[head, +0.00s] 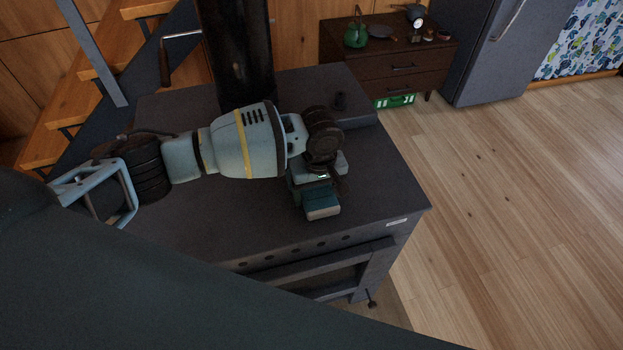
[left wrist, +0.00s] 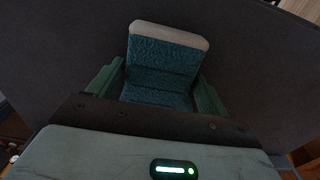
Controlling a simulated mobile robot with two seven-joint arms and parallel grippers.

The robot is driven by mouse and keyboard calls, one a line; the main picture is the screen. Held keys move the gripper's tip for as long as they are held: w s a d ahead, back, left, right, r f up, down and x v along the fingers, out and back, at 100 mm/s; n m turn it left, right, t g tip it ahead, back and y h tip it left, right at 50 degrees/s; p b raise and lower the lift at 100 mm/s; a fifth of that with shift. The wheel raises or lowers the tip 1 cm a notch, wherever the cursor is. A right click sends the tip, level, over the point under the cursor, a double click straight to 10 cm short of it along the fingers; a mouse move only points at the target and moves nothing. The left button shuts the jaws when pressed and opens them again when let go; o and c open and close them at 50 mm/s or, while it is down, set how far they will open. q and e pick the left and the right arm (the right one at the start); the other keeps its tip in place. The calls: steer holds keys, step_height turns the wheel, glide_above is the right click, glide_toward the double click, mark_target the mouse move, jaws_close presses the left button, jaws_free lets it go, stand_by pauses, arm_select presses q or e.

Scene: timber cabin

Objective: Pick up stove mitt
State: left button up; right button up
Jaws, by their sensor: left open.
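The stove mitt (head: 322,208) is teal and quilted with a pale band at one end. It lies on the dark stove top (head: 375,170), near its front right part. In the left wrist view the mitt (left wrist: 165,62) is between the two green fingers, its pale end pointing away from my palm. My left gripper (head: 316,190) is over the mitt, open, with a finger on either side. The near end of the mitt is hidden by the gripper body. I cannot tell whether the fingers touch it. My right gripper is not in view.
A black stove pipe (head: 235,55) rises behind my left arm. A drawer cabinet (head: 385,75) and a grey fridge (head: 495,55) stand behind. Wooden floor at right is clear.

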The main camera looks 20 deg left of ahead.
arm_select(q)
steer(key=shift+f, duration=0.15)
steer(key=c, duration=1.1)
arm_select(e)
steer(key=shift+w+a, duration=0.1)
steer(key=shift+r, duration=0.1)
